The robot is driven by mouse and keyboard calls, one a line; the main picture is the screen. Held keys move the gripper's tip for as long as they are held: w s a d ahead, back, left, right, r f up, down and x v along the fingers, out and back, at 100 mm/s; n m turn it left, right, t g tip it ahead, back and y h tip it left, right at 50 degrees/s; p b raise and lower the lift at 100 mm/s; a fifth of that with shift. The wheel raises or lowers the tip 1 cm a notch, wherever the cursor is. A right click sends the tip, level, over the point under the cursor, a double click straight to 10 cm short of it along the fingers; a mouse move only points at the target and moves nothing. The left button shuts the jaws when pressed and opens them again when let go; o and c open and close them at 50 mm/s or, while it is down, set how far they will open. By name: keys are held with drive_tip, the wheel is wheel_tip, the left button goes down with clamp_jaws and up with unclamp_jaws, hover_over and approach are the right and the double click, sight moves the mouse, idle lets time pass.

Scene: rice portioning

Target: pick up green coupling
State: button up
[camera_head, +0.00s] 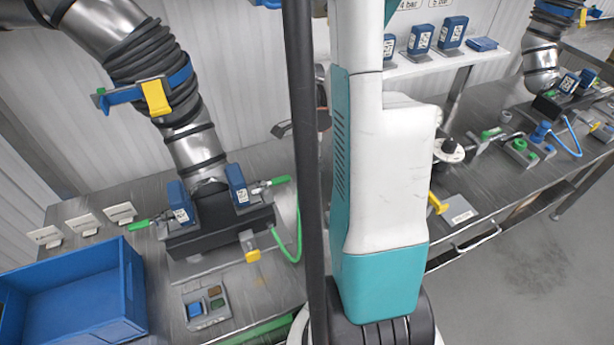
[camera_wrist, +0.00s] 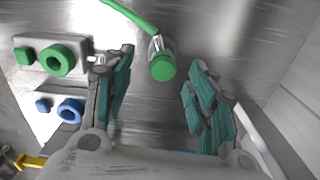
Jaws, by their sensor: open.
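A green coupling (camera_wrist: 162,67) with a clear or metallic collar sits at the end of a green hose (camera_wrist: 125,11) in the wrist view. My gripper (camera_wrist: 158,75) is open, with its teal-padded fingers on either side of the coupling. A gap shows between the coupling and each finger; I cannot tell the height difference. In the head view my arm blocks much of the middle, and I cannot make out the fingertips there.
In the wrist view, a fixture with a green ring (camera_wrist: 58,61) and a blue ring (camera_wrist: 70,110) lies left of the fingers. The head view shows a blue crate (camera_head: 75,295) at lower left and a dark manifold block (camera_head: 220,232) with pipes above.

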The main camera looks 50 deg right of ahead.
drive_tip(key=f+b, duration=0.1)
drive_tip(key=f, duration=0.1)
drive_tip(key=f+b, duration=0.1)
drive_tip(key=f, duration=0.2)
drive_tip(key=shift+w+d+f, duration=0.1)
drive_tip(key=shift+d, duration=0.1)
clamp_jaws()
